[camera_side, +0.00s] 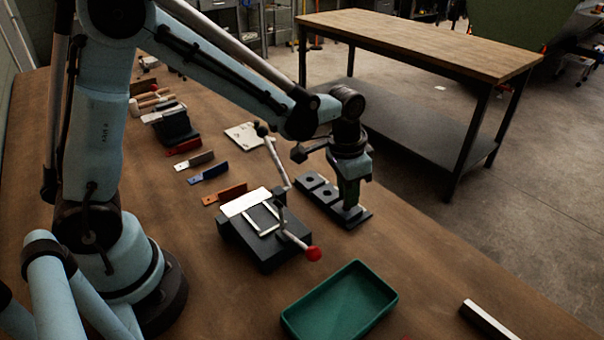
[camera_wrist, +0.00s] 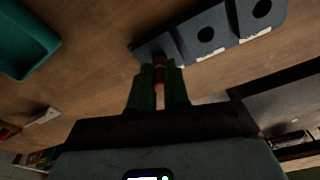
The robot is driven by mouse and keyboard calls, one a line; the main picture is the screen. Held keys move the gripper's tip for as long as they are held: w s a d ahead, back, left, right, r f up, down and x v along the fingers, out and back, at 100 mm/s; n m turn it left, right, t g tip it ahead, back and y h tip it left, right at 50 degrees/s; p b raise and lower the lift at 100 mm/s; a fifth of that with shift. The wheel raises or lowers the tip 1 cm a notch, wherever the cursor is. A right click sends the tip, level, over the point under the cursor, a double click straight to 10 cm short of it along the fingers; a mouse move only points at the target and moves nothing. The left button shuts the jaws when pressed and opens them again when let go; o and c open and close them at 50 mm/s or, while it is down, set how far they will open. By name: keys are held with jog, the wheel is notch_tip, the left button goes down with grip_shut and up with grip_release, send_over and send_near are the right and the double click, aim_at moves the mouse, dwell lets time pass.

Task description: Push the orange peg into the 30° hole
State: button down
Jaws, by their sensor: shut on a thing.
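In the wrist view the orange peg (camera_wrist: 160,72), brownish in this light, is upright in the picture between the green fingers of my gripper (camera_wrist: 160,84). The fingers are shut on it. The dark grey hole block (camera_wrist: 222,36) has round holes and white labels; two holes show clearly. The peg's far end overlaps the block's left end, where the third hole is hidden. I cannot tell whether the peg is in it. In the side view my gripper (camera_side: 349,194) points down over the near end of the hole block (camera_side: 318,186), and the peg is not distinguishable. The labels are unreadable.
A dark fixture (camera_side: 262,232) with a red-knobbed lever (camera_side: 313,254) stands left of the hole block. A green tray (camera_side: 341,302) lies in front. A metal bar (camera_side: 487,320) lies at the right. Several coloured strips and tools lie behind. Bare bench separates tray and block.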

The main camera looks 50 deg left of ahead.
jog(key=shift+f, duration=0.75)
jog(key=c, duration=1)
grip_release()
jog(key=r, duration=0.4)
jog(key=s+r, duration=0.1)
jog(key=r, duration=0.7)
jog(key=shift+s+a, duration=0.2)
jog(key=shift+a, duration=0.05)
jog(key=shift+s+a+f+n+t, duration=0.1)
jog(key=shift+s+a+n+t, duration=0.75)
jog(key=shift+s, duration=0.9)
jog(key=shift+s+a+f+n+t, duration=0.1)
jog(key=shift+s+a+n+t, duration=0.3)
jog(key=shift+s+a+t, duration=1.1)
jog(key=shift+s+a+f+n+t, duration=0.1)
jog(key=shift+s+a+n+t, duration=0.65)
jog(key=shift+s, duration=1.3)
